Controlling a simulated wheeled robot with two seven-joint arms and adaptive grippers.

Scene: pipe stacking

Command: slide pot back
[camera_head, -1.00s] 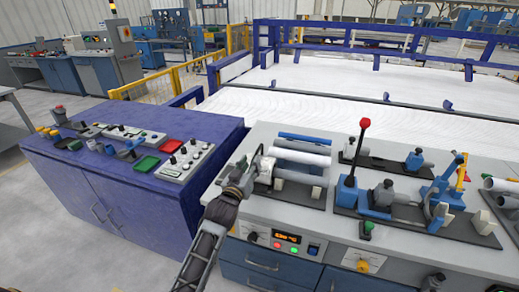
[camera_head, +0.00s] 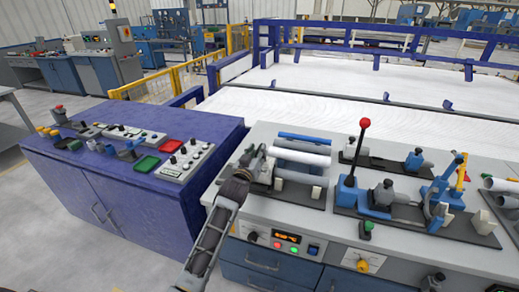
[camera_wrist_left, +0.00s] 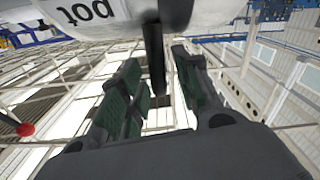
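My left gripper (camera_head: 258,160) is at the left end of the pipe fixture on the grey bench in the head view, covering part of what is there. The fingers are apart, with a gap visible beside the post on the right. Whether the other finger touches it I cannot tell. My right gripper is not in view.
A white pipe (camera_head: 302,158) and a blue pipe (camera_head: 303,138) lie just right of the gripper. A red-knobbed lever (camera_head: 350,155) stands further right. A purple cabinet (camera_head: 75,180) with control boxes is at left. The front edge of the bench (camera_head: 400,250) carries a display and buttons.

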